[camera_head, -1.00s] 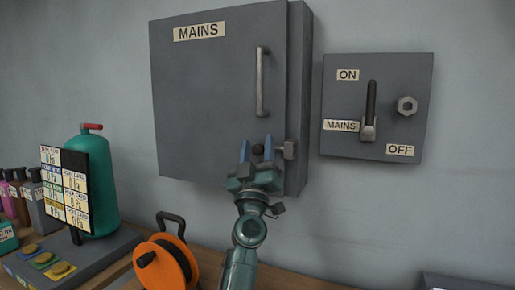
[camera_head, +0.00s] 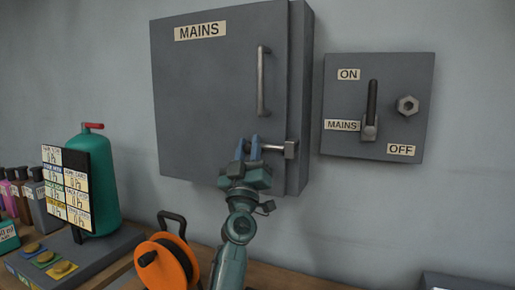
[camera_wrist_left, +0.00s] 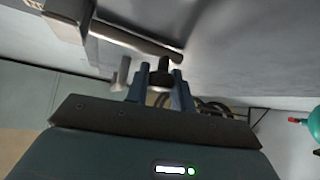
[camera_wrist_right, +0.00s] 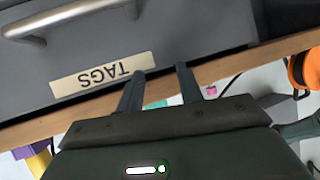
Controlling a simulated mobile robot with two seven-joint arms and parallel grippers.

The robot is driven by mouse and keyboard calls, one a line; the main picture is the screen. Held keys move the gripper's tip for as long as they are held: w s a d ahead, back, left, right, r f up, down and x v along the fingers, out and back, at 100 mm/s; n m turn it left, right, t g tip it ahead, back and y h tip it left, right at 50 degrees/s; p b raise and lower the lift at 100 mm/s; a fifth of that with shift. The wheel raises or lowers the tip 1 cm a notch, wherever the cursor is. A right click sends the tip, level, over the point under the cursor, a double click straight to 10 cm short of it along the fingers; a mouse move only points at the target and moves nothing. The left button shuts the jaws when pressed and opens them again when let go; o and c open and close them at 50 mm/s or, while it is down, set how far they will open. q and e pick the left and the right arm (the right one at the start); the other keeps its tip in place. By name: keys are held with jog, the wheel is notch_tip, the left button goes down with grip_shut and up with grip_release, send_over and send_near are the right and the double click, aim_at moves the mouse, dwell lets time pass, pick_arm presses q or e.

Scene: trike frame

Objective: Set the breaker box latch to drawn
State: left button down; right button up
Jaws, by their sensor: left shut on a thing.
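The grey breaker box (camera_head: 215,90), labelled MAINS, hangs on the wall in the head view. Its latch (camera_head: 290,149) is a metal block at the door's lower right edge. A metal rod (camera_head: 273,148) runs left from the block to my left gripper (camera_head: 247,145). That gripper is shut on the latch's dark knob, which shows between the fingers in the left wrist view (camera_wrist_left: 160,73). The fingers hide most of the knob in the head view. My right gripper (camera_wrist_right: 162,78) is open and empty in the right wrist view, near a drawer labelled TAGS (camera_wrist_right: 103,74).
A switch panel (camera_head: 345,105) with a lever and ON and OFF labels is to the right of the box. An orange cable reel (camera_head: 165,262), a green cylinder (camera_head: 105,180) and a label board (camera_head: 68,188) stand at the left. The wall below the switch panel is bare.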

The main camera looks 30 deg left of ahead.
pick_arm(q)
jog(key=shift+a, duration=0.6)
jog(key=shift+r, duration=0.1)
jog(key=c, duration=1.2)
grip_release()
jog(key=shift+a, duration=0.1)
jog(key=shift+s+f, duration=0.25)
jog(key=shift+f, duration=0.2)
jog(key=b+v, duration=0.2)
jog(key=v, duration=1)
jog(key=shift+s+d, duration=0.15)
jog(key=shift+d, duration=0.1)
